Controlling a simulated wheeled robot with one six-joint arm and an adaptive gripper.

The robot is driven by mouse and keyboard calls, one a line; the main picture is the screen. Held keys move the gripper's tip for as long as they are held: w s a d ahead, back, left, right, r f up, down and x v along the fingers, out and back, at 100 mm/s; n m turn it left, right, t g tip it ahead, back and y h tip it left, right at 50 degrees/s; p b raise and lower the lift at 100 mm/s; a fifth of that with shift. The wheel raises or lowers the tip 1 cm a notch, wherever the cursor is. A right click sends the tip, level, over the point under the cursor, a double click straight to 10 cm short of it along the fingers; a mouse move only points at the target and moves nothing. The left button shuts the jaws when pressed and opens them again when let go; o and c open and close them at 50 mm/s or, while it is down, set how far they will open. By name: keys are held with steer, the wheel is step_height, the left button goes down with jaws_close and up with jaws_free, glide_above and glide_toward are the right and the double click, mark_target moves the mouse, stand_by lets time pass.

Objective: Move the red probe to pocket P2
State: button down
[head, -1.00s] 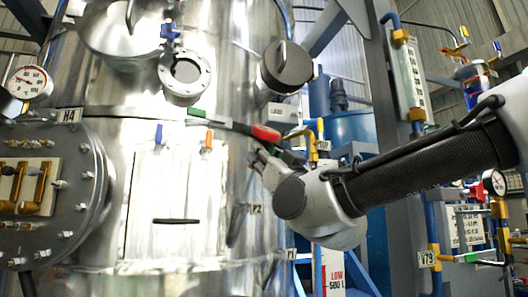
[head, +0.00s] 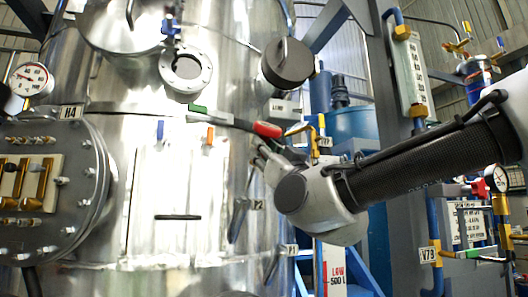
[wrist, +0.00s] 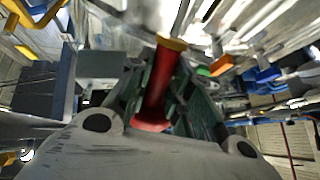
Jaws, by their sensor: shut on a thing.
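The red probe (head: 267,130) shows as a short red grip high on the right side of the steel vessel (head: 110,190) in the head view. My gripper (head: 262,153) is just below it, its fingers partly hidden against the vessel. In the wrist view the red probe (wrist: 160,88) lies between the dark fingers of my gripper (wrist: 158,92), with a yellow collar at its far end. The fingers are shut on it. The P2 label (head: 258,205) is lower on the vessel, beside a slanted dark tube (head: 238,220). Whether the probe's tip is inside anything is hidden.
A P1 label (head: 292,250) sits lower right. Green (head: 197,108), blue (head: 160,131) and orange (head: 210,136) handles are left of my gripper. A round dark cap (head: 287,64) projects above it. Blue frames and pipes with valves stand at right.

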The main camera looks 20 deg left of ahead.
mark_target(249, 185)
steer(key=shift+w+a+f, duration=0.25)
steer(key=shift+f, duration=0.25)
steer(key=shift+w+a+f, duration=0.2)
steer(key=shift+a+f, duration=0.05)
steer(key=shift+f, duration=0.2)
steer(key=shift+w+a+f, duration=0.15)
steer(key=shift+f, duration=0.1)
steer(key=shift+w+a+f, duration=0.25)
steer(key=shift+f, duration=0.25)
steer(key=shift+w+a+f, duration=0.25)
steer(key=shift+f, duration=0.25)
steer(key=shift+w+a+f, duration=0.1)
steer(key=shift+a+f, duration=0.05)
steer(key=shift+f, duration=0.1)
steer(key=shift+w+a+f, duration=0.25)
steer(key=shift+a+f, duration=0.05)
steer(key=shift+f, duration=0.2)
steer(key=shift+w+a+f, duration=0.25)
steer(key=shift+f, duration=0.25)
steer(key=shift+w+a+f, duration=0.15)
steer(key=shift+f, duration=0.15)
steer(key=shift+f, duration=0.1)
steer(key=c, duration=1.2)
jaws_free()
